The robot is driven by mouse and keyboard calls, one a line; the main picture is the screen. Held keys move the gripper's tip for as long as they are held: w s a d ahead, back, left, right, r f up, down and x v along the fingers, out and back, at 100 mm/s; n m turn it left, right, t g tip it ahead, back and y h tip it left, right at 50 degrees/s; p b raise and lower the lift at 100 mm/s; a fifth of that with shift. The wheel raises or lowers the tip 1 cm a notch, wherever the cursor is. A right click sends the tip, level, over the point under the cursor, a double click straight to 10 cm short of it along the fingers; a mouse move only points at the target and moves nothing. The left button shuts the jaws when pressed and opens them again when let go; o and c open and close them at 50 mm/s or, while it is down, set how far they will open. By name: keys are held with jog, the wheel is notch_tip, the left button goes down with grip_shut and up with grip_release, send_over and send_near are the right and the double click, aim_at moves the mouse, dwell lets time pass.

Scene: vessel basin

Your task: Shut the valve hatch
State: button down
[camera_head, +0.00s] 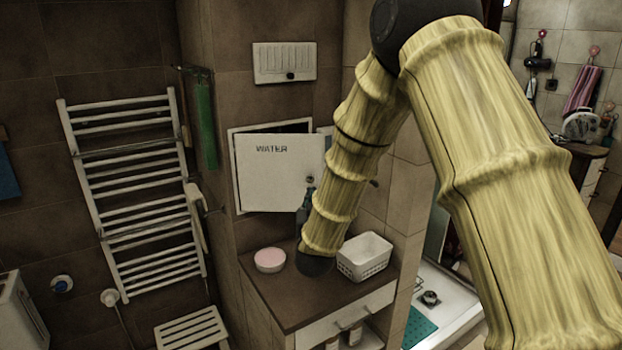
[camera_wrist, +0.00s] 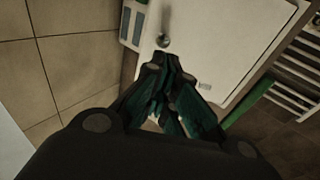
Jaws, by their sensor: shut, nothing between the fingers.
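The valve hatch is a white door (camera_head: 265,175) marked WATER, set in a white frame on the brown tiled wall. It stands ajar, with a dark gap showing along its top edge. It has a small round knob (camera_head: 310,180) near its right edge. In the wrist view the white door (camera_wrist: 225,35) fills the upper middle, with the metal knob (camera_wrist: 163,40) just beyond the fingertips. My gripper (camera_head: 309,192) is shut and empty, in front of the door's lower right part, just below the knob. The wrist view shows its teal fingers (camera_wrist: 158,62) together. I cannot tell whether they touch the door.
Below the hatch is a brown-topped cabinet (camera_head: 318,294) with a pink-topped round dish (camera_head: 269,260) and a white basket (camera_head: 365,257). A white towel rail (camera_head: 140,190) and a green towel (camera_head: 204,120) are to the left. A white vent panel (camera_head: 284,62) is above.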

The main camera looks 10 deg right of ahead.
jog(key=p, duration=0.4)
send_near(310, 176)
jog(key=x, duration=0.5)
jog(key=shift+x, duration=0.9)
jog(key=shift+w, duration=0.15)
